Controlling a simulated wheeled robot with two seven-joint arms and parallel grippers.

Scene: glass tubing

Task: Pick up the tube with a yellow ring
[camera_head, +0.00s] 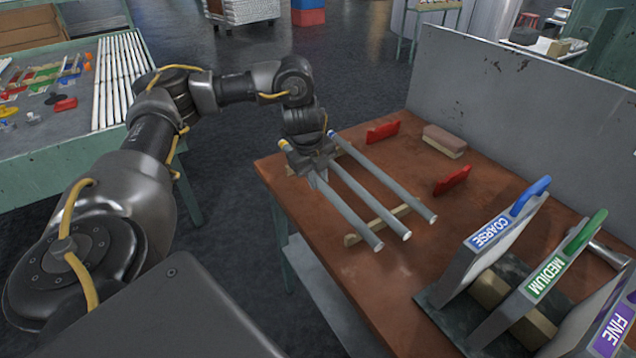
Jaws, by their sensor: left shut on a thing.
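Three grey glass tubes lie side by side, slanting across the brown workbench. The left tube (350,219) has a yellow ring (284,144) at its far end. The right tube (385,178) has a blue ring at its far end. The far end of the middle tube (375,204) is hidden behind my gripper. My left gripper (317,179) points down over the far part of the tubes and is shut on the left tube, the one with the yellow ring. The fingertips are partly hidden, and I cannot tell whether the tube is lifted. My right gripper is not in view.
A wooden strip (357,238) lies under the tubes' near part. Red pieces (452,181) and a brush-like block (444,141) lie behind them. Boards marked COARSE, MEDIUM and FINE stand in a rack (433,301) at right. A grey panel (530,110) closes the bench's back.

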